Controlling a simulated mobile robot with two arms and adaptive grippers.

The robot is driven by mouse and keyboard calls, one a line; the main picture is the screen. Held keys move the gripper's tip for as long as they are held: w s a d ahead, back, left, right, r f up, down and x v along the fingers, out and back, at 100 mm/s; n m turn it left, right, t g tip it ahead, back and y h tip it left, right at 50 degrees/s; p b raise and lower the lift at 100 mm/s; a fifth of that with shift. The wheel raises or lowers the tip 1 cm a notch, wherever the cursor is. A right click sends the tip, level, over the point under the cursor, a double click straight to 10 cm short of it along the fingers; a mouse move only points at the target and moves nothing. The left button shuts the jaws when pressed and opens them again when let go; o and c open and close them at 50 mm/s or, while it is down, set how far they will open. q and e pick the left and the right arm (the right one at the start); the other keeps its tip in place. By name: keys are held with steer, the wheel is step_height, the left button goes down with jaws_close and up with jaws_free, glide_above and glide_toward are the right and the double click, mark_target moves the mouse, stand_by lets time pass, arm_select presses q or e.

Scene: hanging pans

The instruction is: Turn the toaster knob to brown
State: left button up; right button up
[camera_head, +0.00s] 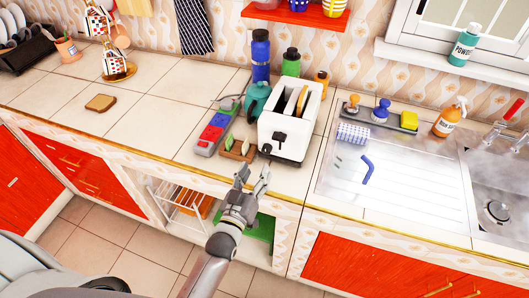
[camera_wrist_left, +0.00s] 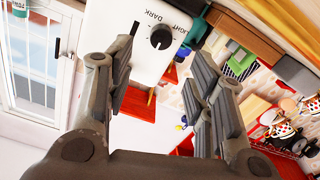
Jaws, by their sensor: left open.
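The white toaster (camera_head: 289,120) stands on the counter with a bread slice (camera_head: 302,99) showing in its slot. A black lever sticks out of its front end, and the small black knob (camera_head: 267,149) is low on that end. In the left wrist view the toaster (camera_wrist_left: 115,35) shows the round black knob (camera_wrist_left: 161,38) with a white mark, beside the printed words LIGHT and DARK. My left gripper (camera_head: 254,175) is open and empty, just in front of the knob end, apart from it. In the wrist view the knob lies between the two fingers. My right gripper is out of view.
Left of the toaster are a red and blue block tray (camera_head: 212,133), a wooden rack (camera_head: 238,151) and a teal kettle (camera_head: 257,98). Bottles, including a blue one (camera_head: 261,55), stand behind. The sink drainer (camera_head: 390,190) is to the right. The left counter is mostly clear.

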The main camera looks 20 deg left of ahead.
mark_target(265, 151)
arm_select(q)
steer(key=w+p, duration=0.1)
steer(key=w, duration=0.7)
steer(key=shift+w+d, duration=0.1)
steer(key=shift+w, duration=0.05)
steer(key=c, duration=1)
steer(key=shift+c, duration=0.2)
steer(key=shift+m, duration=0.3)
steer(key=m, duration=0.3)
steer(key=shift+d+m, duration=0.1)
steer(key=shift+m, duration=0.3)
steer(key=m, duration=0.5)
steer(key=shift+d+b, duration=0.1)
steer(key=shift+b, duration=0.2)
steer(key=shift+m, duration=0.3)
